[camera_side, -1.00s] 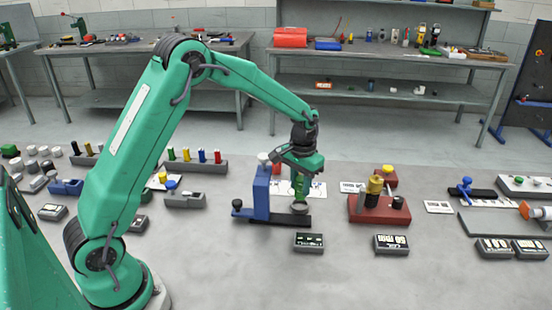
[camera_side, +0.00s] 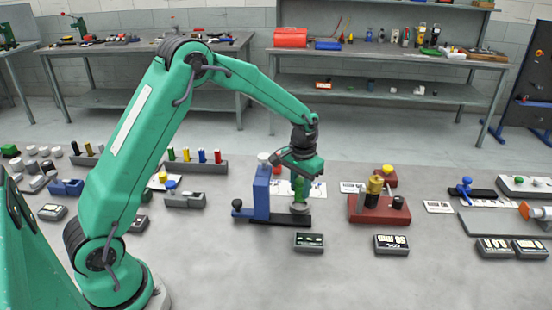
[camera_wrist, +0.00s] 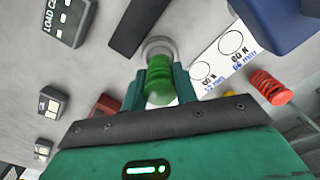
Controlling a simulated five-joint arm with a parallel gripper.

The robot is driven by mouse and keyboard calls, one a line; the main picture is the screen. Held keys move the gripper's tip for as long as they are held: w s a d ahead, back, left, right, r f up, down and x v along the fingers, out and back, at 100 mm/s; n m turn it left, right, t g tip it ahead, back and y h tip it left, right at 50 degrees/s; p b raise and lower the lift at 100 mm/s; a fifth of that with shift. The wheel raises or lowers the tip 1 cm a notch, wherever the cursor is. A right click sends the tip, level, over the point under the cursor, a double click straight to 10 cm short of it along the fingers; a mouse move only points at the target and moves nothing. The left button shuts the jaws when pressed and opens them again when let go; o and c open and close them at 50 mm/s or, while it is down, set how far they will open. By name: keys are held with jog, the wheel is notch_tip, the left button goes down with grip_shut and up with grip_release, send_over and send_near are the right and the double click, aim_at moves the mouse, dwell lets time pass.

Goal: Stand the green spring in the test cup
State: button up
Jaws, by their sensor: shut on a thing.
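The green spring (camera_side: 299,187) is upright between the jaws of my gripper (camera_side: 299,178); in the wrist view it shows as green coils (camera_wrist: 158,88) between the two fingers (camera_wrist: 160,84). My gripper is shut on it. The test cup (camera_side: 299,209) is a grey round cup on the dark base of the blue test stand, directly below the spring. In the wrist view the cup's pale rim (camera_wrist: 158,42) shows around the spring's far end. I cannot tell whether the spring's lower end touches the cup floor.
The blue stand column (camera_side: 262,192) rises close left of my gripper. A red spring (camera_wrist: 269,87) and a white card with printed circles (camera_wrist: 222,55) lie behind. A small readout (camera_side: 308,241) sits in front, and a red block with a brass cylinder (camera_side: 375,186) stands right.

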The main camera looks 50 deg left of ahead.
jog(key=shift+f, duration=1.4)
dwell(1.4)
jog(key=o, duration=1.6)
jog(key=shift+c, duration=0.2)
jog(key=shift+r, duration=0.1)
jog(key=shift+r, duration=3.4)
jog(key=shift+r, duration=0.1)
